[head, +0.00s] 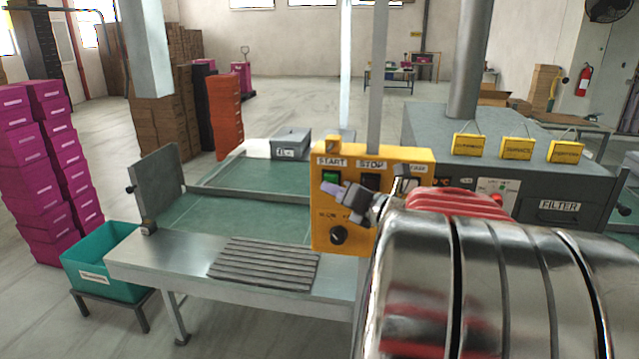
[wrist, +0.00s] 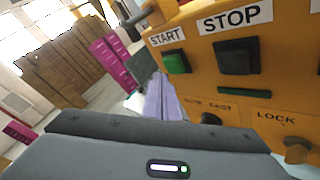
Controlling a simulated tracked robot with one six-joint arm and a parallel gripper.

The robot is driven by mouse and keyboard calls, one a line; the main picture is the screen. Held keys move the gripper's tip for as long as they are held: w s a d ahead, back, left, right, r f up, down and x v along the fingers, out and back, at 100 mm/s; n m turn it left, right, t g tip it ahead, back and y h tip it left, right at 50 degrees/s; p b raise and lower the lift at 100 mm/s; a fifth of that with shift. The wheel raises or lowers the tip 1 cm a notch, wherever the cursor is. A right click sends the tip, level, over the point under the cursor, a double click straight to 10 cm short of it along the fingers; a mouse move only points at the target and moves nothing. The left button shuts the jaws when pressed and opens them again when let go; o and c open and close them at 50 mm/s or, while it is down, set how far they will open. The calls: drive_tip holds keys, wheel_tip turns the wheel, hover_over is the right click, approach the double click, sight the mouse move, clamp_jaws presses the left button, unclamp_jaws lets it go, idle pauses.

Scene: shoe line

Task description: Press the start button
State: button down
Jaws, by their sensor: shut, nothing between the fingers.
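The yellow control box (head: 319,213) stands at the right end of the green conveyor. Its green start button (head: 330,176) sits under the START label at the upper left of the box face, and also shows in the wrist view (wrist: 176,63). The dark stop button (head: 370,181) is to its right, and shows large in the wrist view (wrist: 236,57). My gripper (head: 329,188) is shut and empty, its pale fingertips in front of the box just below the green button. In the wrist view the fingertips (wrist: 163,98) are below and slightly left of the button. I cannot tell whether they touch the box.
A dark knob (head: 338,235) sits low on the box, below the fingertips. A ridged mat (head: 264,264) lies on the metal table in front of the box. A teal bin (head: 100,268) stands at the left. The grey filter machine (head: 545,185) is on the right.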

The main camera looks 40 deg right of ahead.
drive_tip(key=shift+w+d, duration=0.15)
idle(0.4)
drive_tip(key=shift+w+d, duration=0.15)
drive_tip(key=shift+d, duration=0.05)
